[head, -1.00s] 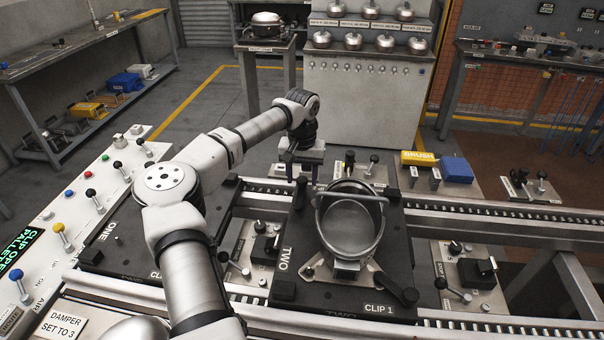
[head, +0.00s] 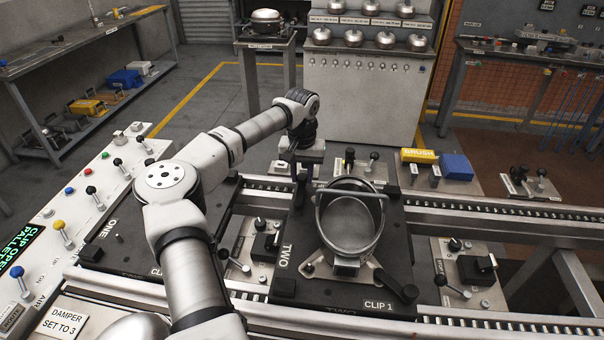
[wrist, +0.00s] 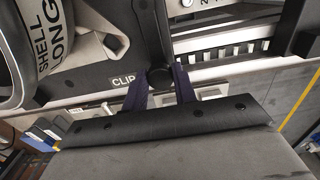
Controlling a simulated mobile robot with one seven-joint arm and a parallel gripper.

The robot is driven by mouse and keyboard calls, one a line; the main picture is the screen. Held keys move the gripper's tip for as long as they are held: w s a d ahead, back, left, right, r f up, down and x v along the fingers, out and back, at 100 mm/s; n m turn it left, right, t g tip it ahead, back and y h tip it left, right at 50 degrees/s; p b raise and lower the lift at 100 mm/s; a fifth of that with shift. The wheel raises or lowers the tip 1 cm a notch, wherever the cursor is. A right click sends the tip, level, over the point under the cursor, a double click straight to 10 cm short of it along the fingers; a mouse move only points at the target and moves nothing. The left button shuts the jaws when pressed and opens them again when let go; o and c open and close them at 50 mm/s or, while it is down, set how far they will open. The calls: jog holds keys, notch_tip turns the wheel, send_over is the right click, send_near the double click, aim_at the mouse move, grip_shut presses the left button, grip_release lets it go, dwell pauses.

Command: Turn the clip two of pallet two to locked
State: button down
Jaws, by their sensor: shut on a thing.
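Pallet two (head: 290,265) is a dark plate on the rails, marked TWO, with an open metal shell (head: 350,222) on it. Clip two is a dark bar ending in a black knob (wrist: 160,77) at the pallet's far edge; its label (wrist: 123,79) is partly hidden by a finger. My gripper (wrist: 161,84) has its purple fingers on both sides of this knob, shut on it. In the head view my gripper (head: 301,188) is at the far left corner of pallet two, and the clip there is mostly hidden. Clip 1 (head: 392,283) is on the near side.
Pallet one (head: 125,240) lies to the left, partly behind my arm. Levers and small black blocks (head: 265,243) stand between the pallets. A yellow brush box (head: 418,156) and a blue block (head: 456,168) sit behind at the right. The right-hand rails (head: 480,225) are bare.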

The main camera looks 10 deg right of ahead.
aim_at(302, 176)
jog(key=n+b, duration=0.1)
jog(key=n, duration=0.3)
jog(key=shift+n, duration=2.6)
jog(key=shift+b, duration=0.3)
jog(key=c, duration=1.1)
grip_release()
notch_tip(302, 176, up, 14)
jog(key=shift+f+b, duration=0.1)
jog(key=shift+b, duration=1.1)
